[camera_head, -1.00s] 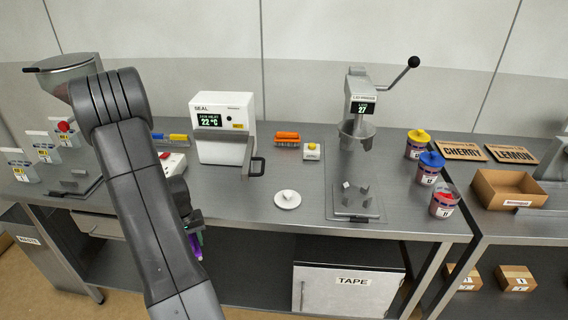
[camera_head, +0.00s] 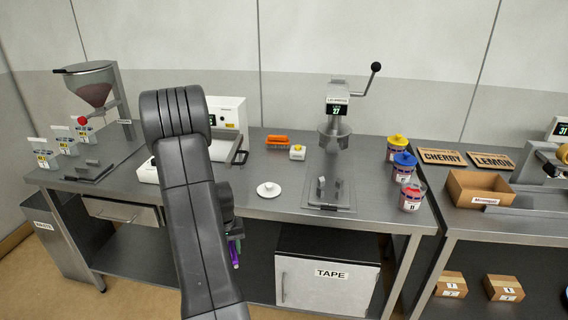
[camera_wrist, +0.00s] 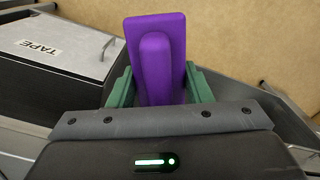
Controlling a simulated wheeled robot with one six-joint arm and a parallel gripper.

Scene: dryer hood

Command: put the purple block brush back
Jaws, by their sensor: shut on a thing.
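The purple block brush (camera_wrist: 157,60) is in my gripper (camera_wrist: 153,90), between its two green fingers, in the wrist view. It stands out from the fingers, with its purple block and raised grip showing; its bristles are not seen. In the head view only a small purple part of the brush (camera_head: 234,253) shows below my gripper (camera_head: 236,236), in front of the table's front edge. My arm hides most of the gripper there. An orange brush (camera_head: 277,141) lies on the table at the back, left of the lever press.
The steel table (camera_head: 270,208) holds a white sealing machine (camera_head: 228,113) partly behind my arm, a white round dish (camera_head: 268,190), a lever press (camera_head: 336,110) and several lidded cups. A TAPE cabinet (camera_head: 325,285) stands below. The table front between dish and press is clear.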

